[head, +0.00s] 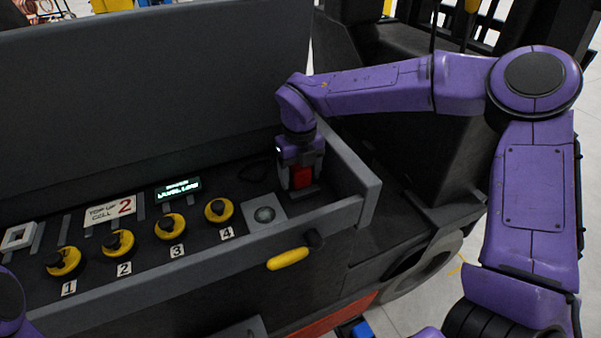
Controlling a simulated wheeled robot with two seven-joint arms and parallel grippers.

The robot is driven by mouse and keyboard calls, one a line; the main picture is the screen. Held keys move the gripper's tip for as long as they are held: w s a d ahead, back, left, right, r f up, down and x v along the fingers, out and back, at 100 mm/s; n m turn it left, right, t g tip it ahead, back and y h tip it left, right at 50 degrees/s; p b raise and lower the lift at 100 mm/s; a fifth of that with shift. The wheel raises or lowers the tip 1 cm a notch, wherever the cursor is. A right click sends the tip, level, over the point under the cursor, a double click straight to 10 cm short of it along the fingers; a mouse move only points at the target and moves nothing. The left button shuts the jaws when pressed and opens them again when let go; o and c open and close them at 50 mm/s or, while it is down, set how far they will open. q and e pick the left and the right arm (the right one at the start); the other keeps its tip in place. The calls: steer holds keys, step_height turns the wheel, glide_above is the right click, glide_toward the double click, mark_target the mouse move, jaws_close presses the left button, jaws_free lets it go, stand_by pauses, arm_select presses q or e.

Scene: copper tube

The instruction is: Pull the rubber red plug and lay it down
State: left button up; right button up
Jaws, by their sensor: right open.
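The red plug (302,177) sits at the right end of a dark open tray, beside the tray's right wall. My right gripper (301,183) points down over it from above, with its fingers around the plug. The gripper is open, and part of the plug is hidden behind it. I cannot tell whether the fingers touch the plug. My left gripper is not in view; only a purple piece of my left arm shows at the lower left edge.
Several yellow-and-black knobs (171,226), numbered, stand in a row in the tray. A small lit display (178,190) and a "Top up cell 2" card (110,212) are behind them. A square plate with a round button (264,214) lies left of the plug. A yellow handle (288,259) sticks out in front.

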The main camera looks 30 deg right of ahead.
steer(key=c, duration=1.3)
steer(key=shift+r+p, duration=2.7)
steer(key=shift+r, duration=0.35)
steer(key=shift+w, duration=0.15)
